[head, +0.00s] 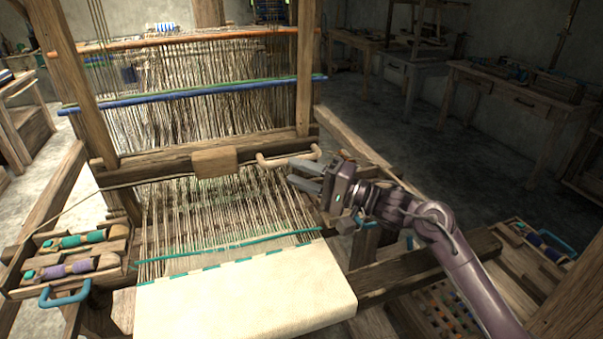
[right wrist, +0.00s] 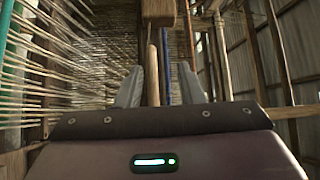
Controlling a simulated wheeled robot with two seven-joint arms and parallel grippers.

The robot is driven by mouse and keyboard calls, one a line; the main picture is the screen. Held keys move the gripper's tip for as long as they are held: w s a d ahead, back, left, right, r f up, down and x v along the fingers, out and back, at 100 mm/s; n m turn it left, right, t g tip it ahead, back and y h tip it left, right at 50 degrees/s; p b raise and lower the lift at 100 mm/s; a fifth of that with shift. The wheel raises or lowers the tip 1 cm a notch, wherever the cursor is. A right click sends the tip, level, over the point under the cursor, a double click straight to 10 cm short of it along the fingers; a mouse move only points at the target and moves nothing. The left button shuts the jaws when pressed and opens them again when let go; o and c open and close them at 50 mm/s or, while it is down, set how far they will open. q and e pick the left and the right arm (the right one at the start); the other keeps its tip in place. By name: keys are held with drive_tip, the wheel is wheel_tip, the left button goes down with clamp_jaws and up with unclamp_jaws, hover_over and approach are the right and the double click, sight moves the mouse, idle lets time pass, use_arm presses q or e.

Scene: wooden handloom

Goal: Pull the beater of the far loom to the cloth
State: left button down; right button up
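The loom in front of me has a wooden beater bar (head: 150,165) across its warp threads, with a block (head: 215,162) at its middle. A pale wooden handle (head: 272,162) sits on the bar's right part. The cream cloth (head: 245,295) lies at the near end, apart from the beater, with bare warp between. My right gripper (head: 290,174) is open just in front of the handle. In the right wrist view a wooden rod (right wrist: 154,65), likely the handle, shows between its spread fingers (right wrist: 158,85); contact is not visible. My left gripper is not in view.
A tray with shuttles (head: 75,255) is at the loom's left, another tray (head: 540,245) at its right. Loom posts (head: 306,70) and a wooden beam (head: 425,265) stand near my right arm. Workbenches (head: 520,85) line the back right; floor between is clear.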

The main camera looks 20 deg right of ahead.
clamp_jaws()
idle(0.3)
drive_tip(key=c, duration=0.7)
unclamp_jaws()
drive_tip(key=o, duration=0.8)
drive_tip(key=shift+s, duration=0.1)
drive_tip(key=b+v, duration=0.1)
drive_tip(key=v, duration=0.6)
drive_tip(key=shift+s+d+f+b, duration=0.1)
drive_tip(key=shift+s+d+b, duration=0.1)
drive_tip(key=shift+d+b, duration=0.1)
